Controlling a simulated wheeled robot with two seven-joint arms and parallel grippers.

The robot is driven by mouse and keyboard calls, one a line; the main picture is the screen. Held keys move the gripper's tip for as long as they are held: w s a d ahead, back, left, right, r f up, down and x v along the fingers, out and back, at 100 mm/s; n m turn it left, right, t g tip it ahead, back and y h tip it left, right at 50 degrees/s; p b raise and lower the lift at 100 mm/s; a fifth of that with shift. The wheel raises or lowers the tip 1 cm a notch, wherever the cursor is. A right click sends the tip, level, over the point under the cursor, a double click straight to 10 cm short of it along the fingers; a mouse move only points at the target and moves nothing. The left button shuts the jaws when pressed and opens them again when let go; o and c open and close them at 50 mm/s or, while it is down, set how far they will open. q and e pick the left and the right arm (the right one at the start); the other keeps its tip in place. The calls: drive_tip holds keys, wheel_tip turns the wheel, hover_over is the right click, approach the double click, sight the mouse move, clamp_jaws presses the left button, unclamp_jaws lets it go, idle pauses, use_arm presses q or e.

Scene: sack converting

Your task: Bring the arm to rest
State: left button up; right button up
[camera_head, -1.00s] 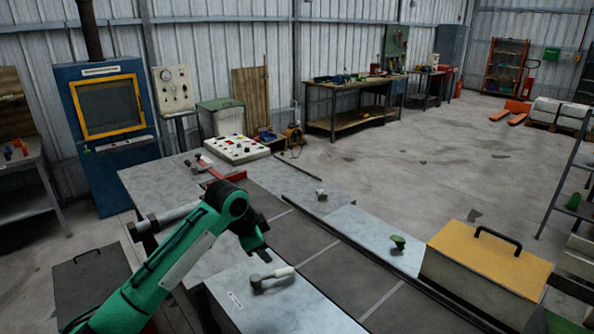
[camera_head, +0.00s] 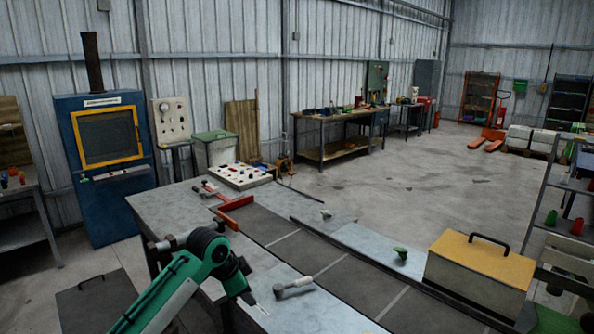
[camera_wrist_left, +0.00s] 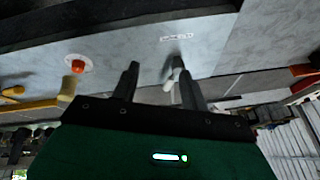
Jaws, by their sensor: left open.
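My left arm is green and comes in from the lower left of the head view. Its left gripper (camera_head: 256,305) is open and points down over the near grey tabletop, just left of a lever with a pale handle (camera_head: 305,285). In the left wrist view the gripper (camera_wrist_left: 158,82) has its two dark fingers spread apart. A pale-ended lever (camera_wrist_left: 174,70) shows between and beyond them, and I see no object held. My right gripper is in neither view.
A dark belt (camera_head: 325,260) runs across the table, with a red bracket (camera_head: 234,205) at its far end. A yellow-lidded box (camera_head: 480,258) stands at the right, near a green knob (camera_head: 400,253). A control panel (camera_head: 240,175) sits at the back.

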use_arm(q)
drive_tip(key=s+a+f+n, duration=0.1)
drive_tip(key=a+f+n, duration=0.1)
drive_tip(key=f, duration=1)
drive_tip(key=a+f+n, duration=0.2)
drive_tip(key=f+n, duration=0.1)
drive_tip(key=f, duration=0.9)
drive_tip(key=s+a+f+n+y, duration=0.1)
drive_tip(key=s+a+f, duration=0.1)
drive_tip(key=s+f, duration=0.35)
drive_tip(key=s+a+f+n, duration=0.1)
drive_tip(key=s+f, duration=0.2)
drive_tip(key=f, duration=0.6)
drive_tip(key=s+a+f+n+y, duration=0.1)
drive_tip(key=s+a+f, duration=0.1)
drive_tip(key=s+f, duration=0.35)
drive_tip(key=s+a+f+n+g+y, duration=0.1)
drive_tip(key=s+a+f+n, duration=0.15)
drive_tip(key=s+f, duration=1.6)
drive_tip(key=s+f+g, duration=0.1)
drive_tip(key=s+f, duration=0.1)
drive_tip(key=s, duration=1.2)
drive_tip(key=s+a+f+g, duration=0.1)
drive_tip(key=s+f, duration=0.2)
drive_tip(key=s, duration=1.1)
drive_tip(key=shift+s+f, duration=0.3)
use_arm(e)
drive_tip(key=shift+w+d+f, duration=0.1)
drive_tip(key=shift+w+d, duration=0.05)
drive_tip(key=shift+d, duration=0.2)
